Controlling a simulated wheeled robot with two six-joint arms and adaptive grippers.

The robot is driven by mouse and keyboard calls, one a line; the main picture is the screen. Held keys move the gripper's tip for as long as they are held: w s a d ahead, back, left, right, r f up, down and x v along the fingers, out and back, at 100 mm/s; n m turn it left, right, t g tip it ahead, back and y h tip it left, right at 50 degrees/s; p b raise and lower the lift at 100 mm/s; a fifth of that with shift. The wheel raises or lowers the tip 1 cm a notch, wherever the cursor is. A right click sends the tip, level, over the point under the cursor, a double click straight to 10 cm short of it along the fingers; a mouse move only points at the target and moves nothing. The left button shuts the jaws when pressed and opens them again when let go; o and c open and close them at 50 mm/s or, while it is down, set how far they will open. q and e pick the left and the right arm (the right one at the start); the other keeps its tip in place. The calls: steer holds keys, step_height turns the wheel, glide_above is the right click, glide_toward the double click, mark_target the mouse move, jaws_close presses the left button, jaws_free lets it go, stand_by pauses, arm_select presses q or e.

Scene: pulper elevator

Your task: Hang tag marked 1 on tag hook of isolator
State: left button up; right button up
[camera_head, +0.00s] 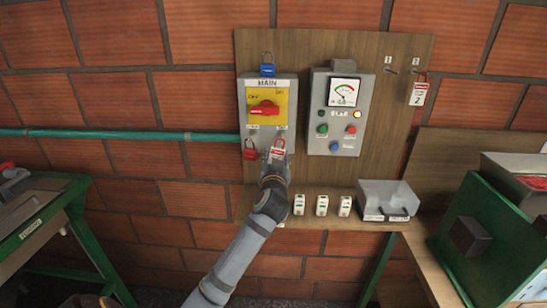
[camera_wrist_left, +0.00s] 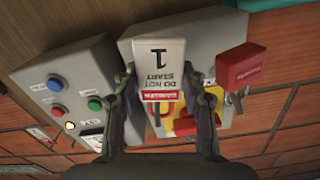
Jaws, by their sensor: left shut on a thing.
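The isolator (camera_head: 287,89), a grey box labelled MAIN with a yellow plate and red handle, is on the wooden wall board. My left gripper (camera_head: 277,158) is at its lower right edge, shut on the white and red tag marked 1 (camera_head: 278,151). In the left wrist view the tag (camera_wrist_left: 160,62) appears upside down between the fingers (camera_wrist_left: 162,84), in front of the isolator (camera_wrist_left: 192,52). The tag's red loop reaches up over the isolator's lower front. The tag hook is not clearly visible, and I cannot tell whether the loop is around it. My right gripper is out of view.
The control box (camera_head: 342,112) is close on the right. Tag 2 (camera_head: 419,94) hangs at upper right. A shelf (camera_head: 287,217) holds small white items below.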

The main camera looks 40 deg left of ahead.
arm_select(q)
steer(key=o, duration=1.1)
steer(key=shift+c, duration=0.2)
steer(key=v, duration=1.2)
steer(key=shift+a, duration=0.25)
